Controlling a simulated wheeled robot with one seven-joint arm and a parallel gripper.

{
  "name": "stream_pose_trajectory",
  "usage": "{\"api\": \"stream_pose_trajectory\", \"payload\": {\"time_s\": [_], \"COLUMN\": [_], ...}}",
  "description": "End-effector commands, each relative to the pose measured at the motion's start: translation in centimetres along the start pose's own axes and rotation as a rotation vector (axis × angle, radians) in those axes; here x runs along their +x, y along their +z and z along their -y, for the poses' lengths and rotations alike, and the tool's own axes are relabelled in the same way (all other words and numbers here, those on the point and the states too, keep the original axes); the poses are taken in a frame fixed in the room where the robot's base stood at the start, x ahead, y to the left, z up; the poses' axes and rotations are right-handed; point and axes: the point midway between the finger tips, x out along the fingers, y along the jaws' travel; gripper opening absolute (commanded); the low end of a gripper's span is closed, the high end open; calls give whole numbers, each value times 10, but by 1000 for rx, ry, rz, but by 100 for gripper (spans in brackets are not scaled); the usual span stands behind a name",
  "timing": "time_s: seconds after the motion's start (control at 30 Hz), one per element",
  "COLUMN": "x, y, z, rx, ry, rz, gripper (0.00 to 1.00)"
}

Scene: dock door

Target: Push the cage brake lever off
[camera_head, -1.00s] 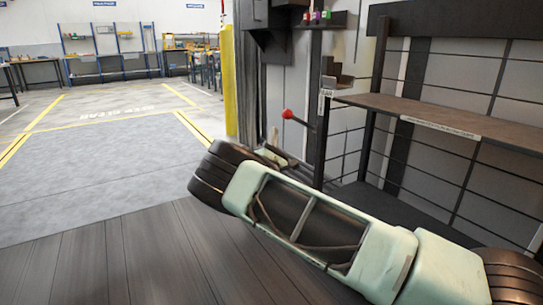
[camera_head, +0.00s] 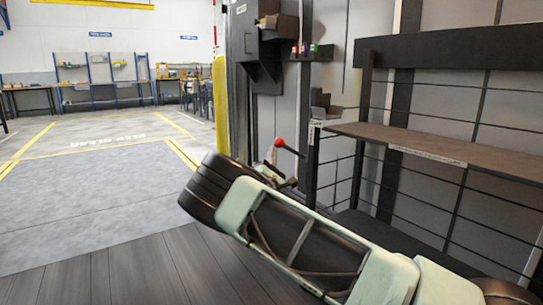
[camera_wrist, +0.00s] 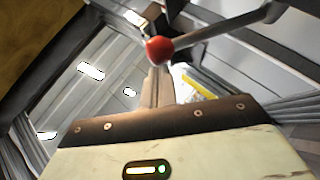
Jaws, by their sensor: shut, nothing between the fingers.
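The brake lever is a dark rod with a red ball knob (camera_head: 279,142), sticking out to the left from the near left post of the cage (camera_head: 345,165). In the wrist view the red knob (camera_wrist: 159,50) is just beyond my fingertips, and its rod runs up to the right. My gripper (camera_wrist: 158,75) is shut and empty, its fingers pointing at the knob. I cannot tell whether they touch it. In the head view my gripper (camera_head: 270,158) is small, just below and left of the knob, partly hidden by my pale green arm.
The cage has a brown shelf (camera_head: 430,142) and wire sides. A yellow post (camera_head: 220,105) and a dark wall box (camera_head: 262,60) stand behind the lever. Open grey floor (camera_head: 90,210) with yellow lines lies to the left. Workbenches stand far back.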

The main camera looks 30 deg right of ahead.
Motion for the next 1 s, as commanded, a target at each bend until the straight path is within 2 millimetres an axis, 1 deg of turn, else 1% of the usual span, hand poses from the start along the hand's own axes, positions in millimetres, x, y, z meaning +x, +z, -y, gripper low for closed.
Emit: {"api": "stream_pose_trajectory", "payload": {"time_s": [0.03,0.2,0.43,0.67,0.8,1.0], "x": [8,26,56,86,101,118], "y": [6,20,42,63,75,87], "z": [-7,-17,-25,-23,-18,-7], "rx": [16,87,212,340,412,500], "ry": [-20,-118,-291,-467,-568,-688], "rz": [3,4,5,5,4,4], "gripper": [0,0,0,0,0,0]}}
